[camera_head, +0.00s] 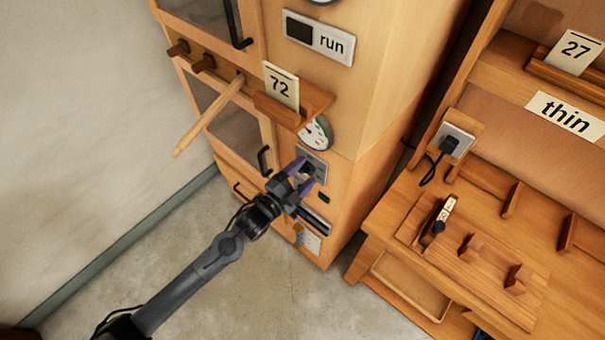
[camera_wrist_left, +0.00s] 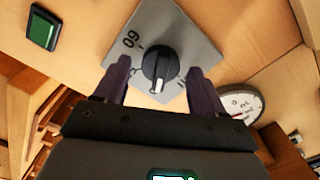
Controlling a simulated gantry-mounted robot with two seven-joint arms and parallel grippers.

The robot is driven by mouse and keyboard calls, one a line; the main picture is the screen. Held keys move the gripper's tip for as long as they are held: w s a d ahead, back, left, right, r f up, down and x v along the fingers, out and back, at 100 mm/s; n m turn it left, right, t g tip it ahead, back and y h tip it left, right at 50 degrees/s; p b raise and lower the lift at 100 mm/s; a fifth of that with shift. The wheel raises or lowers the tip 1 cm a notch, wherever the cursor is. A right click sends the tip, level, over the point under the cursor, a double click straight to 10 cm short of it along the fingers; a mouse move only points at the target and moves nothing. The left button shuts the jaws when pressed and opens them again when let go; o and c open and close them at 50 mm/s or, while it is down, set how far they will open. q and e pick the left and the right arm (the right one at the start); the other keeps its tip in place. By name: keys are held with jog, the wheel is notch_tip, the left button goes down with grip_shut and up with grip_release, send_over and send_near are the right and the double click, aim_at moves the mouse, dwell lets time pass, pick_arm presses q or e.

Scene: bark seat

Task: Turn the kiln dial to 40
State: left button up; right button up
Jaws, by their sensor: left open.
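The kiln dial is a round black knob (camera_wrist_left: 159,64) with a white pointer mark on a grey plate (camera_wrist_left: 190,38). The plate reads 60 in the left wrist view; its other numbers are hidden. The white mark points down toward my gripper's palm. In the head view the plate (camera_head: 312,156) is on the wooden kiln cabinet front, below the round gauge. My left gripper (camera_head: 304,175) is open at the dial, and in the wrist view its two fingers (camera_wrist_left: 158,74) stand either side of the knob, with visible gaps. My right gripper is not in view.
A white gauge (camera_head: 317,132) and a small shelf with a card 72 (camera_head: 281,86) are above the dial. A wooden rod (camera_head: 210,114) sticks out at left. A green button (camera_wrist_left: 43,30) is near the plate. A wooden bench (camera_head: 400,215) stands at right.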

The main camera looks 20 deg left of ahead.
pick_arm(q)
jog(key=p+v, duration=0.1)
jog(key=v, duration=0.9)
jog(key=shift+s, duration=0.4)
jog(key=shift+a, duration=0.1)
